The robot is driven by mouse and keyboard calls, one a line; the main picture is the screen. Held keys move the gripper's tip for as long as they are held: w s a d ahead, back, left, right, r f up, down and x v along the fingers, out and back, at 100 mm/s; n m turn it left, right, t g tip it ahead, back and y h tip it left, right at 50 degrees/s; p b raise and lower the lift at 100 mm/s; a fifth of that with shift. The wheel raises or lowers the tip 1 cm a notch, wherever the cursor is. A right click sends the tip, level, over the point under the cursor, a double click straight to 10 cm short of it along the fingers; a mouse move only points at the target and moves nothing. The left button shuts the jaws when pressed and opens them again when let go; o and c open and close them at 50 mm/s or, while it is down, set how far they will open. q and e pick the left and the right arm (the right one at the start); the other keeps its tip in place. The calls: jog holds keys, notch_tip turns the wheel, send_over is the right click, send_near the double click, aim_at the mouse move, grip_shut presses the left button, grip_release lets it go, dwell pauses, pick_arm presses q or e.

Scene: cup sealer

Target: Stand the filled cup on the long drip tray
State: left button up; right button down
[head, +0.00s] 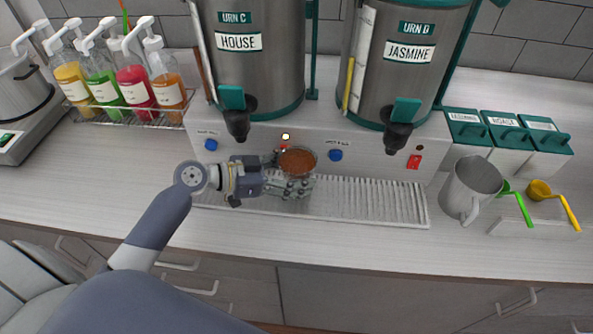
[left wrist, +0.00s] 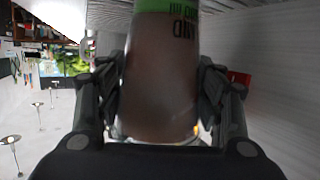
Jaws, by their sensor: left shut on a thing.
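The filled cup (head: 297,161) is clear and holds brown-orange contents. In the head view it is at the left part of the long drip tray (head: 370,203), just below and right of the House urn's tap. My left gripper (head: 291,184) comes in from the left and is shut on the cup. In the left wrist view the cup (left wrist: 162,85) fills the space between both fingers, with a green band and dark lettering. The cup's base is hidden, so I cannot tell whether it touches the tray. My right gripper is not in view.
The House urn (head: 250,70) and Jasmine urn (head: 405,75) stand behind the tray, taps overhanging it. A metal pitcher (head: 470,188) stands right of the tray. Syrup bottles (head: 130,85) stand in a rack at the back left. The tray's right part is bare.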

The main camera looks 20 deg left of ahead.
pick_arm(q)
jog(key=o, duration=0.8)
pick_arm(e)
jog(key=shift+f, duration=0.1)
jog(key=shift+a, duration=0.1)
pick_arm(q)
jog(key=shift+r, duration=0.1)
jog(key=shift+s+a, duration=0.15)
jog(key=shift+a, duration=0.05)
jog(key=shift+b+v, duration=2.15)
jog(key=shift+v, duration=3.65)
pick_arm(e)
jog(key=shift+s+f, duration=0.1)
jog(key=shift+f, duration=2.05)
